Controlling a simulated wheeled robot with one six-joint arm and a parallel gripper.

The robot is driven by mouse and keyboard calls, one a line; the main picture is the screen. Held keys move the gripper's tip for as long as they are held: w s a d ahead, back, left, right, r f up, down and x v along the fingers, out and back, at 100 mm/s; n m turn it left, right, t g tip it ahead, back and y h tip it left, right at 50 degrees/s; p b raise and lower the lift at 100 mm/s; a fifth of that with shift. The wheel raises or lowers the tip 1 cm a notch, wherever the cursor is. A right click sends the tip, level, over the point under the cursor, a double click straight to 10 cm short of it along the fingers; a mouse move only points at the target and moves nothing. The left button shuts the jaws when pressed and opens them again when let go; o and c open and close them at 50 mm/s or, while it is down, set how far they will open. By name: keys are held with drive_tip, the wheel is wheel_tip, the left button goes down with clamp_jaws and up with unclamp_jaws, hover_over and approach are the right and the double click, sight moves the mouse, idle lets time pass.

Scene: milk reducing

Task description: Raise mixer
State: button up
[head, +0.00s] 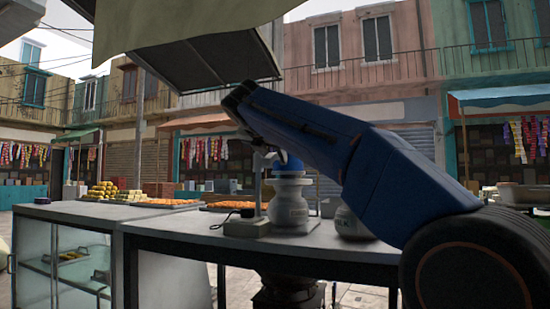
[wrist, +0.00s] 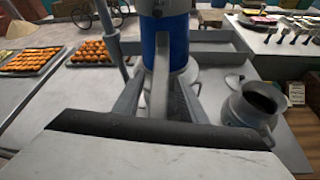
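The mixer (head: 291,165) has a blue body and stands on a grey post and base (head: 245,227) on the counter. Its head is above a white-grey pot (head: 289,209). In the wrist view the blue mixer (wrist: 178,48) is straight ahead, above the pot. My gripper (wrist: 160,82) reaches up to the mixer, its two grey fingers apart on either side of a grey upright bar in front of the blue body. Gaps show beside the bar; I cannot tell whether a finger touches it.
A second grey pot (wrist: 250,110) with an open mouth stands right of the mixer; part of it shows in the head view (head: 350,224). Trays of orange food (wrist: 92,51) lie to the left. The counter (head: 180,225) left of the mixer's base is mostly clear.

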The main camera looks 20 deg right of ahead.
drive_tip(key=shift+w+d+f, duration=0.25)
drive_tip(key=shift+w+d, duration=0.05)
drive_tip(key=shift+w, duration=0.15)
